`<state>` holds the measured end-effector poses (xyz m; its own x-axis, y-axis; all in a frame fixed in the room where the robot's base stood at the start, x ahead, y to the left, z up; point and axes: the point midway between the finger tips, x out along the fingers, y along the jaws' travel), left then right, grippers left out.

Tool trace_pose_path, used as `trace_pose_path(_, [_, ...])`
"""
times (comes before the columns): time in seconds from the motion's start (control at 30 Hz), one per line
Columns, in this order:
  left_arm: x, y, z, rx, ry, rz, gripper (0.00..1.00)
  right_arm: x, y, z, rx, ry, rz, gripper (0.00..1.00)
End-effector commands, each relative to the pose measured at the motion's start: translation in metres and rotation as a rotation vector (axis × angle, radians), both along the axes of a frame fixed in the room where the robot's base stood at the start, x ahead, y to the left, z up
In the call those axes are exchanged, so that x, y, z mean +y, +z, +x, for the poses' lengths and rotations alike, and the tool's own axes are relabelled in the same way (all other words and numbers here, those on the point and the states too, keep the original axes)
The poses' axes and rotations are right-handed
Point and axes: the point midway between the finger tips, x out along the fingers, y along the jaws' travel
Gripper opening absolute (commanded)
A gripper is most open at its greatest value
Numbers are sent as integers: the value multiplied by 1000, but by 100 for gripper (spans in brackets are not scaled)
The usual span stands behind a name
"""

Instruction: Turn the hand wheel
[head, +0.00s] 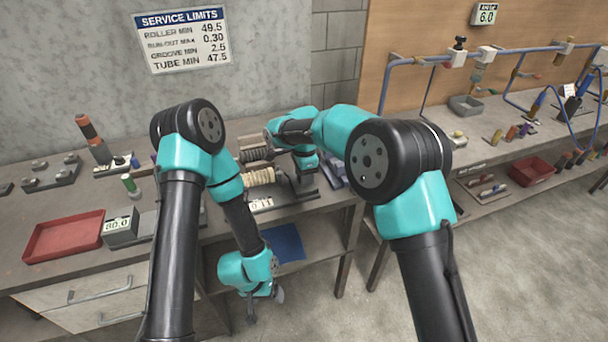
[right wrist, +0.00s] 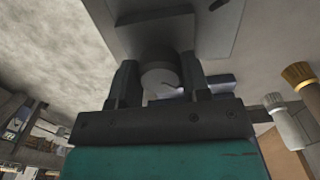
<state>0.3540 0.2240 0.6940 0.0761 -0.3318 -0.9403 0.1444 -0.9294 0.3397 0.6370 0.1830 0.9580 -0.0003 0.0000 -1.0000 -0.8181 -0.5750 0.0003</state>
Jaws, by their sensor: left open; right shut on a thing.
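In the right wrist view, a round grey knob-like part (right wrist: 160,78) sits between the two dark fingers of my right gripper (right wrist: 158,80), which is shut on it. It looks like the hand wheel or its handle, but its full shape is hidden. In the head view, my right arm reaches over the bench to the roller device, and its links hide the fingers and the wheel. A dark ribbed roller (head: 257,154) and a cream ribbed roller (head: 258,177) lie left of that wrist. My left gripper (head: 265,304) hangs open and empty, low in front of the bench.
A red tray (head: 64,237) and a display box reading 80.0 (head: 120,227) stand on the left of the bench. A blue sheet (head: 287,243) lies on the lower shelf. A second bench with blue tubing (head: 515,52) stands at right, with floor between.

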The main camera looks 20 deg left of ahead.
Motion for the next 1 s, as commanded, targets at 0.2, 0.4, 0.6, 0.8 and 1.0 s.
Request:
trace_pose_path(0.2, [0, 0, 0, 0, 0, 0, 81, 0, 1, 0, -1, -206, 1, 19])
trace_pose_path(0.4, [0, 0, 0, 0, 0, 0, 81, 0, 1, 0, -1, -396, 0, 19])
trace_pose_path(0.6, [0, 0, 0, 0, 0, 0, 81, 0, 1, 0, -1, -585, 0, 19])
trace_pose_path(0.8, [0, 0, 0, 0, 0, 0, 81, 0, 1, 0, -1, -756, 0, 19])
trace_pose_path(1.0, [0, 0, 0, 0, 0, 0, 81, 0, 1, 0, -1, -880, 0, 19])
